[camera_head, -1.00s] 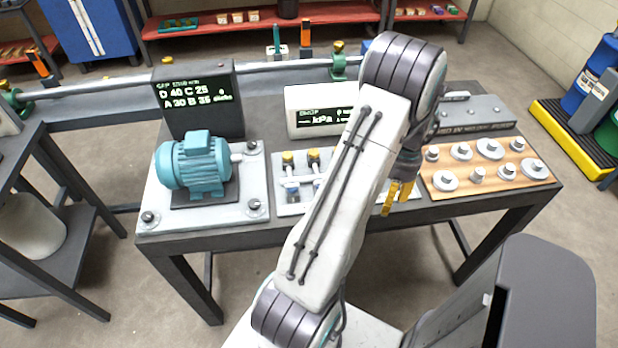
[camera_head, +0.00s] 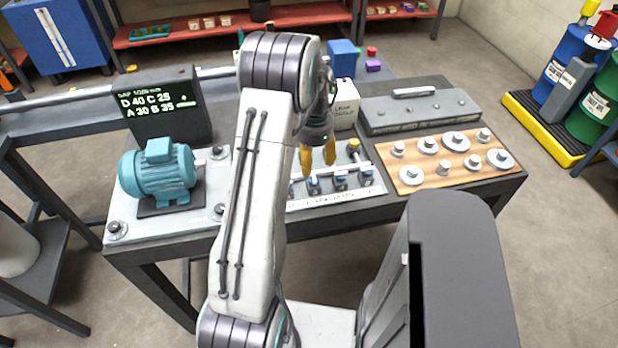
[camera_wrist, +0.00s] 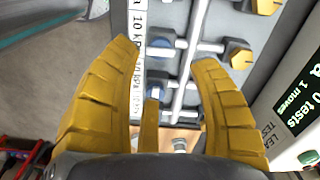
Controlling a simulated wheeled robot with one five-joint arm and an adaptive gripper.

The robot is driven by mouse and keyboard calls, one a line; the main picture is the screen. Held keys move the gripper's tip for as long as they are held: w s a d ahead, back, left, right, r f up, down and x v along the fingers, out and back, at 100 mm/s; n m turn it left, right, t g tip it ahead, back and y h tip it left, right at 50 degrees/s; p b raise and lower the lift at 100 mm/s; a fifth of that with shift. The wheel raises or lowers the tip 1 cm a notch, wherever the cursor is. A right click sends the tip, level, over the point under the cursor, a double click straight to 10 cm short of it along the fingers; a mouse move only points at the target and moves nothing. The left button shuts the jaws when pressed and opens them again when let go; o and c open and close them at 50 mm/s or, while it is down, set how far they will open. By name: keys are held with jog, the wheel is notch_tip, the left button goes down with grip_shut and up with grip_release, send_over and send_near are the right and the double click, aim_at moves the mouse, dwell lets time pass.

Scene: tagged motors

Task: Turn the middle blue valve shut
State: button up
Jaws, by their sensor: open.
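The valve board (camera_head: 325,197) is a light panel with pipes on the bench. Its front row has three blue valves: left (camera_head: 314,186), middle (camera_head: 340,181) and right (camera_head: 366,176). A yellow knob (camera_head: 353,146) stands at the back of the board. My gripper (camera_head: 318,162) is open and empty, fingers pointing down above the board, apart from the valves. In the wrist view, the fingers (camera_wrist: 168,60) spread over the pipes. Blue valves (camera_wrist: 160,43) show beside the printed strip (camera_wrist: 138,50), and yellow knobs (camera_wrist: 238,55) at the right. My gripper hides part of the board.
A teal motor (camera_head: 158,172) on a plate stands left of my arm. A tan board (camera_head: 440,172) with several metal discs and a grey case (camera_head: 420,112) are at the right. A white box (camera_head: 345,103) stands just behind the valve board. Beyond it are small coloured blocks.

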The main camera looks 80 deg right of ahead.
aim_at(314, 179)
jog(key=shift+m, duration=0.8)
jog(key=shift+f+m, duration=0.3)
jog(key=shift+f+p, duration=0.6)
jog(key=shift+f, duration=2.75)
jog(key=shift+c, duration=0.3)
grip_shut()
